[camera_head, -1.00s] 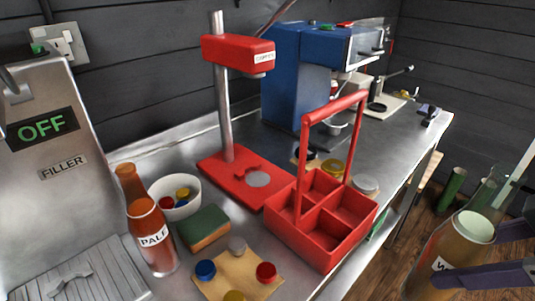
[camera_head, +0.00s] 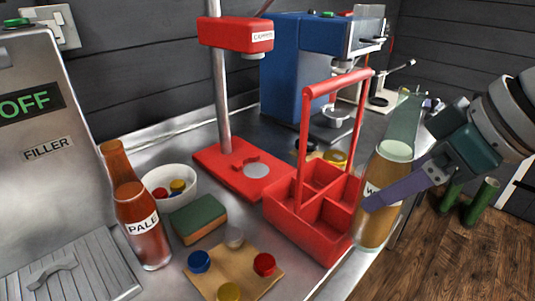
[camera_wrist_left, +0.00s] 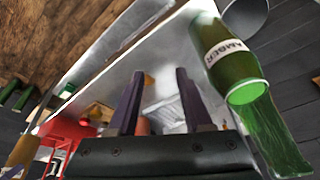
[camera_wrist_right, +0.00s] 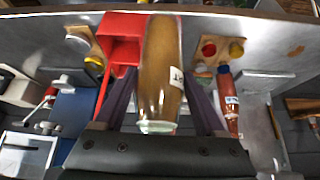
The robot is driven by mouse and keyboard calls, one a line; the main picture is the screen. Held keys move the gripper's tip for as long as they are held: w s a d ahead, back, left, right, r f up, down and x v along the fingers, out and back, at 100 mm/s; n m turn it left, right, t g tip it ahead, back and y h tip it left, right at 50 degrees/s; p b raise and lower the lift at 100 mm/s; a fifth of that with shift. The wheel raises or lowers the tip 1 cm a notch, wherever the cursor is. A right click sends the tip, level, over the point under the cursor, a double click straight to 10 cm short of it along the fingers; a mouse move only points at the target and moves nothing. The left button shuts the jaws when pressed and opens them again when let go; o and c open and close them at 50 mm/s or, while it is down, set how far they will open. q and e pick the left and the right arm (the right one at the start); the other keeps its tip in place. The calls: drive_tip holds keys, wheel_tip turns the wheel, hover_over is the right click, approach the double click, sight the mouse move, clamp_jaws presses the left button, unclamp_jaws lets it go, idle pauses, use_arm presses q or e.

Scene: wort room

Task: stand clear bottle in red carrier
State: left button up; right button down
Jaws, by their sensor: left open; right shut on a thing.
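The clear bottle (camera_head: 374,225), filled with brown liquid below a see-through neck, is in my right gripper (camera_head: 386,185). It is nearly upright, tilted slightly right at the top, and covers the right edge of the red carrier (camera_head: 310,235) in the head view. I cannot tell whether they touch. The carrier has a tall handle, and its visible compartments look empty. The right wrist view shows the bottle (camera_wrist_right: 158,65) between the fingers, beside the carrier (camera_wrist_right: 122,40). My left gripper (camera_wrist_left: 158,85) is open and empty in the left wrist view, outside the head view.
A green AMBER bottle (camera_wrist_left: 232,60) is near my left gripper. Green bottles (camera_head: 482,200) stand beyond the counter.

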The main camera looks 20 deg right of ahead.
drive_tip(key=w+a, duration=0.2)
drive_tip(key=w, duration=0.5)
wheel_tip(320, 180, down, 7)
drive_tip(key=shift+s+a, duration=0.15)
drive_tip(key=shift+s, duration=0.05)
